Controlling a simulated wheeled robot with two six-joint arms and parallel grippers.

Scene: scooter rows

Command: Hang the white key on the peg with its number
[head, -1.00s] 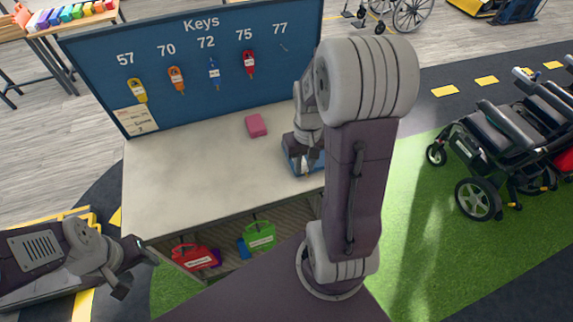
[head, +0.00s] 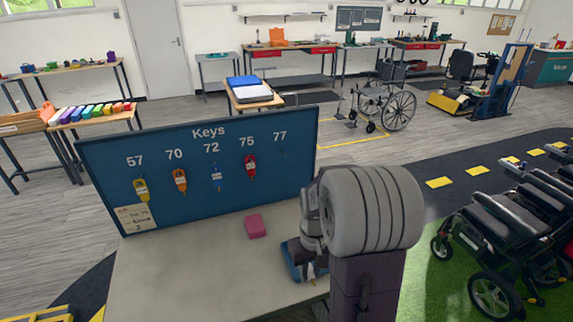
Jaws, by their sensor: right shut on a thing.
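The blue key board (head: 110,172), headed "Keys", stands at the back of the counter. Its numbers read 57, 70, 72, 75 and 77. A yellow key (head: 141,188) hangs under 57, an orange key (head: 180,180) under 70, a blue key (head: 217,178) under 72 and a red key (head: 250,166) under 75. Under 77 is a small bare peg (head: 285,153). My right gripper (head: 311,273) is low over a blue tray (head: 289,258), shut on a small white thing, apparently the white key; my arm partly hides it. My left gripper is out of view.
A pink block (head: 255,226) lies on the pale counter (head: 190,270), left of the tray. The counter between block and board is clear. A wheelchair (head: 388,107) stands behind, and dark scooters or chairs (head: 500,225) stand at right.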

